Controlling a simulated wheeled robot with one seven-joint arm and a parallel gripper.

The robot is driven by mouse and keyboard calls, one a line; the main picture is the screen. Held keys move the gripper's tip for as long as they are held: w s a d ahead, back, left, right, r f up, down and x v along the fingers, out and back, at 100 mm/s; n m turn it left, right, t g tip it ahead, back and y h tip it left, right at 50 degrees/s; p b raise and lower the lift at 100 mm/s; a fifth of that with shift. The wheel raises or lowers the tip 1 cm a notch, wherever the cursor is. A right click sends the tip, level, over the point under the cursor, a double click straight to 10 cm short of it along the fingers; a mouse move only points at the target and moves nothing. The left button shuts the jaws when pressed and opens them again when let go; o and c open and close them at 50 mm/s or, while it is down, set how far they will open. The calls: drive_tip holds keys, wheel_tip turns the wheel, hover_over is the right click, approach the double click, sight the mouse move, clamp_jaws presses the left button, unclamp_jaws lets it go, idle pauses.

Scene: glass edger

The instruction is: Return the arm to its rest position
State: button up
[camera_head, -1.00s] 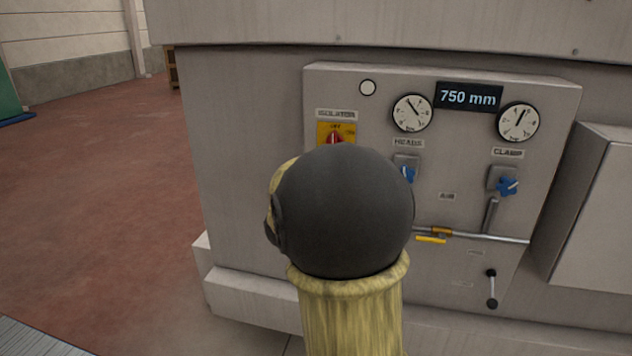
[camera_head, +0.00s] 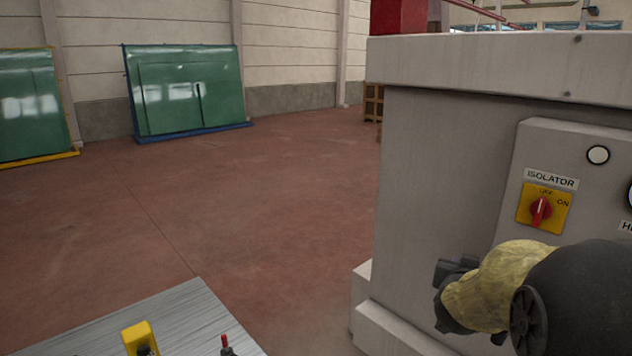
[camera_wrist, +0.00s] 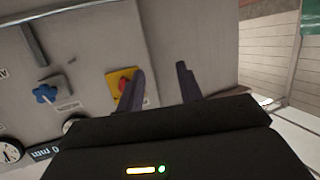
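My arm shows at the lower right of the head view, a dark rounded joint with a yellow section, in front of the grey machine (camera_head: 450,180). My gripper shows in the wrist view (camera_wrist: 160,70) with its two dark fingers apart and nothing between them. The red and yellow isolator switch (camera_head: 541,208) is above and to the right of the wrist in the head view. It also shows in the wrist view (camera_wrist: 122,82), partly beside the left finger. I see no contact between the fingers and the switch.
The machine's control panel (camera_head: 590,140) runs off the right edge. A blue knob (camera_wrist: 46,92) shows in the wrist view. Green glass sheets (camera_head: 188,88) stand by the far wall. A grey ridged surface (camera_head: 185,325) is at the lower left. The red floor between is clear.

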drive_tip(key=s+a+f+n+g+y, duration=0.35)
drive_tip(key=s+a+f+y, duration=0.2)
drive_tip(key=a+f, duration=0.55)
drive_tip(key=s+a+f+n+g+y, duration=0.1)
drive_tip(key=s+a+f+g, duration=0.2)
drive_tip(key=s, duration=0.4)
drive_tip(key=s+a+f+n+g+y, duration=0.1)
drive_tip(key=s+a+f+g, duration=0.2)
drive_tip(key=s, duration=0.4)
drive_tip(key=shift+a+f+n, duration=0.2)
drive_tip(key=shift+a+n, duration=0.15)
drive_tip(key=shift+w+g, duration=0.15)
drive_tip(key=shift+g, duration=0.1)
